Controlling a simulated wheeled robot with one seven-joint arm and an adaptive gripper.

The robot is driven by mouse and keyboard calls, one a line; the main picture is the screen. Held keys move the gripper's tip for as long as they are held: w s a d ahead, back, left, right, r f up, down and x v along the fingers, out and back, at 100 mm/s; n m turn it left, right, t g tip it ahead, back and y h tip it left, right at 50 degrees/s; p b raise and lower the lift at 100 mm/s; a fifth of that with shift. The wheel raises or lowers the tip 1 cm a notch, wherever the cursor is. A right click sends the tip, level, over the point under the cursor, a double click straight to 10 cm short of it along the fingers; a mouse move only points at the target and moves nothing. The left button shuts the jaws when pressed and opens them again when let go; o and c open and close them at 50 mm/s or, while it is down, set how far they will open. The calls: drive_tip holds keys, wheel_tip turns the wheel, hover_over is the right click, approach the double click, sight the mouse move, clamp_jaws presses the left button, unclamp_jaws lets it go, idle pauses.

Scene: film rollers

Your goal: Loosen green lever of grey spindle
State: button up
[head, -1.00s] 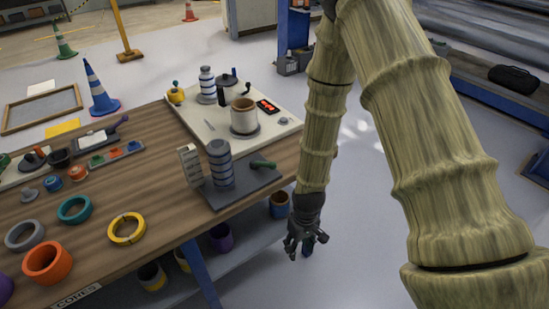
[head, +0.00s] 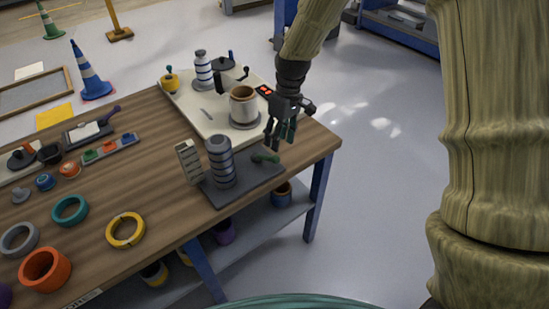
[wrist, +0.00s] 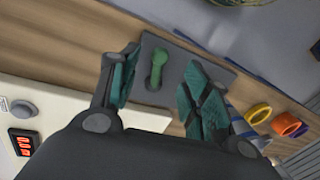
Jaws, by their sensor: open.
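The grey spindle (head: 219,160) stands upright on a dark grey base plate (head: 229,193) near the front right of the table in the head view. The green lever (head: 266,158) lies at the plate's right end, beside the spindle. In the wrist view the lever (wrist: 157,66) shows between the fingers, its rounded knob toward the top. My gripper (head: 279,143) is open above and close to the lever in the head view. In the wrist view my gripper (wrist: 160,90) has its teal-padded fingers on both sides of the lever, with a gap on each side. Contact cannot be told.
A cream board (head: 196,118) behind holds a beige pot (head: 243,105) and a red display. A pale ribbed card (head: 188,160) stands left of the spindle. Rings, including a yellow one (head: 126,230), lie at the left. The table's right edge is close to the gripper.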

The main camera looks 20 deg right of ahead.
sight(277, 156)
drive_tip(key=shift+s+a+f+p, duration=0.15)
drive_tip(key=shift+a+f+p, duration=0.1)
drive_tip(key=shift+f, duration=1.2)
drive_tip(key=shift+s+a+f+p, duration=0.15)
drive_tip(key=shift+a+f, duration=0.05)
drive_tip(key=shift+f, duration=1.2)
drive_tip(key=shift+s+a+f+p, duration=0.15)
drive_tip(key=shift+a+f+p, duration=0.1)
drive_tip(key=shift+f, duration=1.2)
clamp_jaws()
